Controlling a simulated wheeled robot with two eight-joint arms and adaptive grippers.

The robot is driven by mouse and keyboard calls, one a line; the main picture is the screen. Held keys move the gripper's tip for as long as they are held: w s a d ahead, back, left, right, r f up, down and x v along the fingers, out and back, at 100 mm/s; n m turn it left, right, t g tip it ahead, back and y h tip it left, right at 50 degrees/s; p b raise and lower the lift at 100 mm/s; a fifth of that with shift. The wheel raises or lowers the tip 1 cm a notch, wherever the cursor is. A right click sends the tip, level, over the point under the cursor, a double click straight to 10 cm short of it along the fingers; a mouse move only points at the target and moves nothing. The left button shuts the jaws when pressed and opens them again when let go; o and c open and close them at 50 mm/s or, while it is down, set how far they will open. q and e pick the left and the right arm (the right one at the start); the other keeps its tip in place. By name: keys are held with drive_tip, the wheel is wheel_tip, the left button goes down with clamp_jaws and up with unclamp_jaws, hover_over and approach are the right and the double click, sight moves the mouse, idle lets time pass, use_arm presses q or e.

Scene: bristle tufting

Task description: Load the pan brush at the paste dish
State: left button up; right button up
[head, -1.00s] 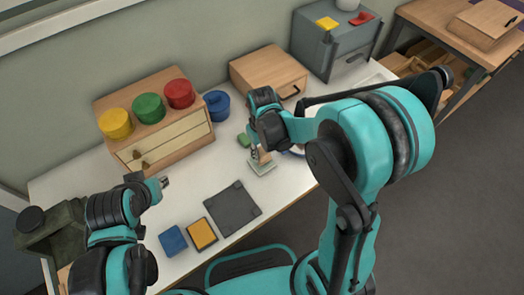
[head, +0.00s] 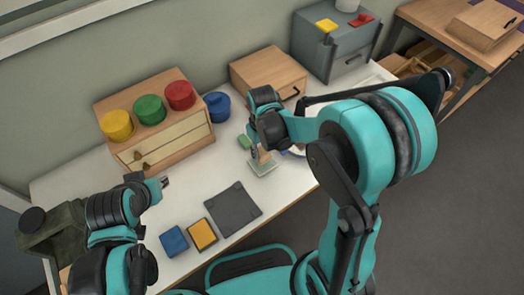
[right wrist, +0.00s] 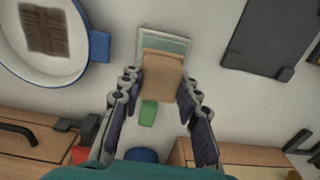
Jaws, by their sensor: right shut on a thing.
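My right gripper (head: 262,145) is shut on the pan brush, a tan wooden block (right wrist: 163,72) that shows between the fingers in the right wrist view. The brush is upright over the paste dish, a small pale green square with a light rim (head: 263,168); the dish also shows in the right wrist view (right wrist: 180,44). The bristles are hidden, so I cannot tell whether they touch the paste. My left gripper (head: 163,182) is over the table's left part, away from the dish; its fingers are too small to read.
A white pan with a blue rim and brown patch (right wrist: 47,32) is beside the dish. A green block (right wrist: 148,113) lies nearby. A dark mat (head: 232,208), blue block (head: 173,241) and orange block (head: 202,235) lie in front. A drawer box (head: 165,140) and blue pot (head: 217,105) stand behind.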

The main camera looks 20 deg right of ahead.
sight(262, 151)
drive_tip(key=shift+r+p, duration=2)
drive_tip(key=shift+r, duration=0.9)
